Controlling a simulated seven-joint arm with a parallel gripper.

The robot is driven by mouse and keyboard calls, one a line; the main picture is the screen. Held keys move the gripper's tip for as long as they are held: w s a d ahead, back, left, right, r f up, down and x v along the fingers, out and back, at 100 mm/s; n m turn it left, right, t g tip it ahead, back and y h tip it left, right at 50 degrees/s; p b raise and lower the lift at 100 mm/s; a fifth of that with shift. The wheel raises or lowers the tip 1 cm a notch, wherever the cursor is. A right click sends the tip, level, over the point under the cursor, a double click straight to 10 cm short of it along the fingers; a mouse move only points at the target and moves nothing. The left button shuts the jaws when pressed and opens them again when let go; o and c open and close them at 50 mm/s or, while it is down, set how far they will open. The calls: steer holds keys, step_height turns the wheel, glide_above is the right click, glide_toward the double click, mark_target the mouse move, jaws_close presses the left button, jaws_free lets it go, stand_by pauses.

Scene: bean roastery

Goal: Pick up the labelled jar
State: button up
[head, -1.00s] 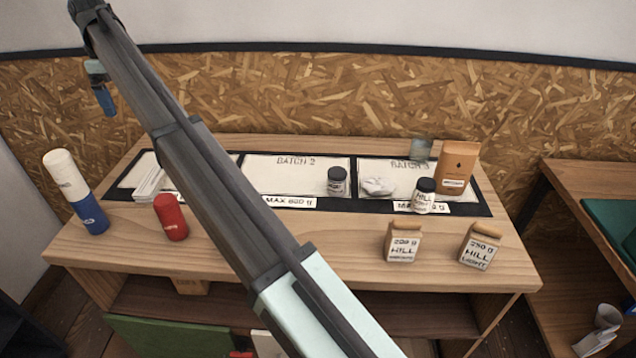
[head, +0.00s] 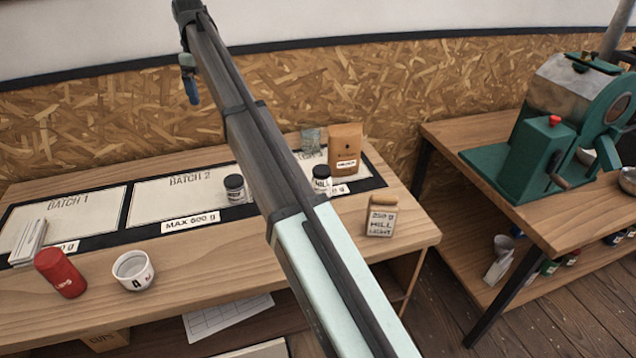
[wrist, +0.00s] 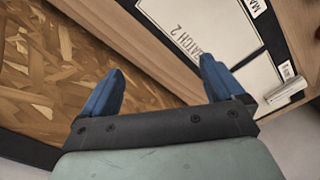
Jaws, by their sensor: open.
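Two small dark-lidded jars with white labels stand on the wooden bench in the head view. One jar (head: 234,189) is at the right of the BATCH 2 area. The other jar (head: 322,181), its label reading HILL, stands right of my arm, in front of a brown bag. A squarer container with a tan top (head: 381,217), labelled 250 g HILL LIGHT, stands near the bench's front right. I cannot tell which is meant. My gripper (head: 188,83) is high at the back, away from them. The wrist view shows its blue fingers (wrist: 158,88) apart and empty.
The brown bag (head: 345,149) stands at the back right. A red canister (head: 60,273), a white cup (head: 133,271) and stacked cards (head: 28,242) are at the left. A green roaster (head: 560,130) stands on the right bench. My arm crosses the view, hiding part of the bench.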

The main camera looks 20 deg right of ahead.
steer(key=s+d+f+m, duration=0.1)
steer(key=s+d, duration=0.1)
steer(key=d, duration=0.5)
steer(key=s+d+f+m, duration=0.1)
steer(key=s+d, duration=0.1)
steer(key=d, duration=0.6)
steer(key=n, duration=0.7)
glide_toward(322, 179)
step_height(322, 179, up, 2)
steer(key=w, duration=0.2)
steer(key=n, duration=0.5)
steer(key=shift+d+f, duration=0.1)
steer(key=shift+f, duration=0.1)
step_height(322, 179, down, 8)
steer(key=shift+r, duration=0.2)
steer(key=shift+w+d+f, duration=0.1)
steer(key=shift+d+f, duration=0.05)
steer(key=shift+f, duration=1.35)
steer(key=shift+d+f, duration=0.15)
steer(key=shift+f, duration=1.3)
